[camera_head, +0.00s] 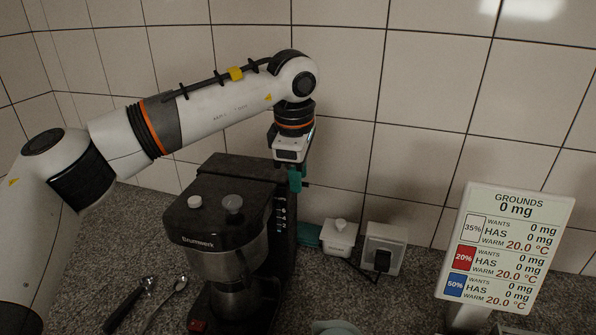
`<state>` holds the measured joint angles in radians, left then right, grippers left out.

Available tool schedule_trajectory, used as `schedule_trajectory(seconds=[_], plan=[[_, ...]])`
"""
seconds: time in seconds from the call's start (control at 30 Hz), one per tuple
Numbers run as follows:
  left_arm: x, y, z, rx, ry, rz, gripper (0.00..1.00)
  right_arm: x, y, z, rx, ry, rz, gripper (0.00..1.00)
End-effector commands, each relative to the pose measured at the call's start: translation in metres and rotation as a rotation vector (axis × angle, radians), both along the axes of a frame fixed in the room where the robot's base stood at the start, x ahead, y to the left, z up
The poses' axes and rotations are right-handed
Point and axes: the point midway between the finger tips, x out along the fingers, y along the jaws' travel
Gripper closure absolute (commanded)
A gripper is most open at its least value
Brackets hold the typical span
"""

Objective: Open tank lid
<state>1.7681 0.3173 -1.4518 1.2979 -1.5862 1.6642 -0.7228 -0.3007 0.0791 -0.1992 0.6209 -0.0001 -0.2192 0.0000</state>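A black coffee machine (215,240) marked "Brumwerk" stands on the counter. Its tank (281,222), with white level marks, is the tall part at the back right. The dark tank lid (245,166) lies flat across the top at the back and looks closed. My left gripper (296,182) points down at the right end of the lid, its teal fingertip close to the lid's edge. I cannot tell whether it touches. The fingers overlap from this angle, so their opening is hidden. My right gripper is not in view.
A small white lidded pot (339,238) and a wall socket with a black plug (383,249) are right of the machine. A display sign (506,248) stands at the right. A portafilter-like tool (130,305) and a spoon (166,300) lie at left. The tiled wall is close behind.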

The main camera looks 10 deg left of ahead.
Motion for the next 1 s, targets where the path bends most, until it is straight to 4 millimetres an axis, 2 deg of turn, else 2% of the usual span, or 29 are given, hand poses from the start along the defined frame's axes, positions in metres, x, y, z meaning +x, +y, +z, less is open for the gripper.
schedule_trajectory(seconds=[0.03,0.17,0.2,0.77,1.0], plan=[[0.0,0.0,0.0,0.0,0.0,0.0,0.77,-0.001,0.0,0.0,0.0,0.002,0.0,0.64],[0.0,0.0,0.0,0.0,0.0,0.0,0.99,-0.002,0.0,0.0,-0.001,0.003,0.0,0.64],[0.0,0.0,0.0,0.0,0.0,0.0,1.0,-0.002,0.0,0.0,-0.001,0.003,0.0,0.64],[0.003,-0.001,0.008,0.0,-0.001,0.0,1.0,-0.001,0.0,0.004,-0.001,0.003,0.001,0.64],[0.01,-0.001,0.024,0.0,-0.003,0.001,1.0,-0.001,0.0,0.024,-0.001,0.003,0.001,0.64]])
